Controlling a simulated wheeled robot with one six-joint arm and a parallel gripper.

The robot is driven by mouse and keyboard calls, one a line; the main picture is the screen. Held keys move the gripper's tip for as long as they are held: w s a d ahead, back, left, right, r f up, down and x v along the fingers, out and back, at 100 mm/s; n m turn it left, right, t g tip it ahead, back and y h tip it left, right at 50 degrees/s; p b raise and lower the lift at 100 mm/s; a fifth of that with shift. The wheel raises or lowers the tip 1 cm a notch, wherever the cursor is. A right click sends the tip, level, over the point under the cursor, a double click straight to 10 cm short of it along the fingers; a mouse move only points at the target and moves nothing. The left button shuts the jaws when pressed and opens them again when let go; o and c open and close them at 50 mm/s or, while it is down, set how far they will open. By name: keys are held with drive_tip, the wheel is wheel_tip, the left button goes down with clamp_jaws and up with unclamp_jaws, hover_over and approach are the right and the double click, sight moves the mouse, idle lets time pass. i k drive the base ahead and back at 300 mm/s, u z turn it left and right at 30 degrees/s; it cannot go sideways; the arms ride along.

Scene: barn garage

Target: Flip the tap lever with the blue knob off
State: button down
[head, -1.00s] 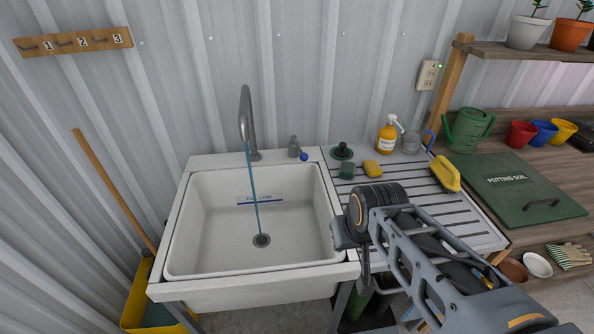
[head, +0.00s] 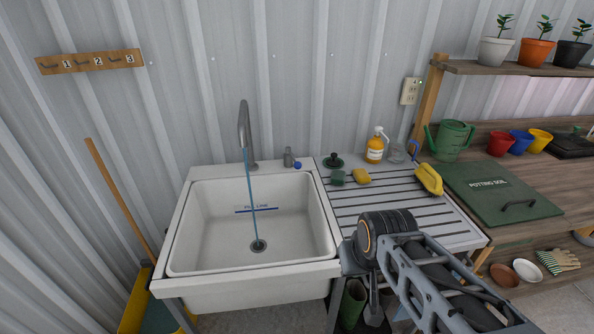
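The tap lever's blue knob (head: 298,165) sits beside a small grey valve body (head: 288,156) on the sink's back rim, right of the spout. The curved grey tap spout (head: 244,128) stands at the back of the white sink (head: 181,262). A thin blue stream of water (head: 252,205) runs from the spout to the drain (head: 258,246). My arm reaches in from the lower right, in front of the drainboard. My gripper's fingers are not visible; the wrist end is at the sink's front right corner, well short of the knob.
A broom handle (head: 120,197) leans at left.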

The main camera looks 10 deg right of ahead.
sight(298, 165)
drive_tip(key=z, duration=0.75)
drive_tip(key=i, duration=0.15)
drive_tip(key=u, duration=2.15)
drive_tip(key=i, duration=0.5)
